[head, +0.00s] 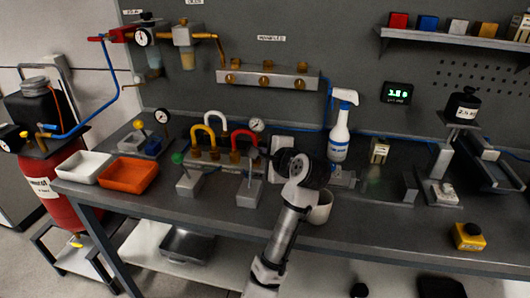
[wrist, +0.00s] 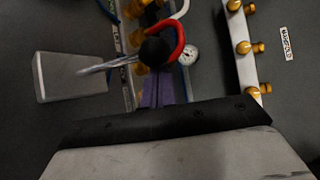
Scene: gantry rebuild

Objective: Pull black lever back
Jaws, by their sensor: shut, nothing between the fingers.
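The black lever shows in the wrist view as a black ball knob (wrist: 156,52) on a thin grey rod. The rod rises from a grey block (wrist: 68,77). In the head view the block (head: 250,193) stands near the table's front edge, with the rod above it and the knob hard to make out. My gripper (wrist: 158,92) is shut and empty, its purple-tinted fingers pointing toward the knob. The knob overlaps the fingertips in the wrist view; I cannot tell if they touch. In the head view my wrist hides much of the gripper.
A green-knobbed lever (head: 177,158) stands left of the black one. Yellow, white and red hoses (head: 243,140) and a gauge (head: 257,125) are behind it.

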